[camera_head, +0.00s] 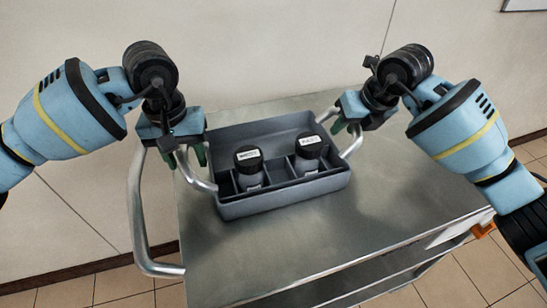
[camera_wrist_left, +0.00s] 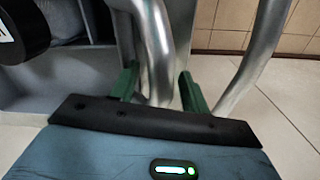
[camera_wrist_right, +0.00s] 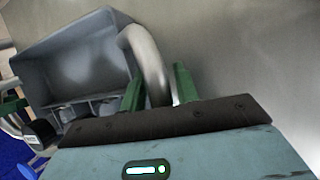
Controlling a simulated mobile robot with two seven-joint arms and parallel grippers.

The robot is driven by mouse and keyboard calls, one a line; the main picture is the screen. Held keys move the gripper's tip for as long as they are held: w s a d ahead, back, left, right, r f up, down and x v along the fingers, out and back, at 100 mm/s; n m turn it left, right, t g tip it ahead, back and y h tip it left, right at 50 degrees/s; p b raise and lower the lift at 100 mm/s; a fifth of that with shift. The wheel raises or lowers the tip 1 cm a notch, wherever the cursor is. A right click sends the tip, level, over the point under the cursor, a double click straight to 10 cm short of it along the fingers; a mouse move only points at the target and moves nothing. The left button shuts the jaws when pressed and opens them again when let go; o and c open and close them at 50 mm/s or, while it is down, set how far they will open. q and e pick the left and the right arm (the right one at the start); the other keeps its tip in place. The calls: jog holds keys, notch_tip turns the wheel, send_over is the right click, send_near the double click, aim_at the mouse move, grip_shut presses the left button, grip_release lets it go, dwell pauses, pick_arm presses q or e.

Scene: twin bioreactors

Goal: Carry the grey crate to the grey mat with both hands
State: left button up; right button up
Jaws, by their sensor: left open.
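The grey crate (camera_head: 284,200) stands level on a metal cart, with a silver bar handle at each end. Two dark-capped bottles (camera_head: 249,172) (camera_head: 311,151) stand upright in its compartments. My left gripper (camera_head: 185,158) is open at the left handle (camera_head: 199,178); in the left wrist view the bar (camera_wrist_left: 160,50) passes between the green fingers with a gap. My right gripper (camera_head: 347,122) is at the right handle (camera_head: 354,142); in the right wrist view its fingers are closed about the bar (camera_wrist_right: 151,65). I do not see the grey mat.
The cart's steel top (camera_head: 375,220) is bare in front of and right of the crate. The cart's tubular push handle (camera_head: 137,215) rises at the left, close to my left gripper. A wall is behind, and tiled floor (camera_head: 480,265) shows at the right.

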pick_arm(q)
jog(key=c, duration=0.7)
pick_arm(e)
grip_shut()
pick_arm(q)
grip_shut()
pick_arm(e)
jog(key=shift+r, duration=0.1)
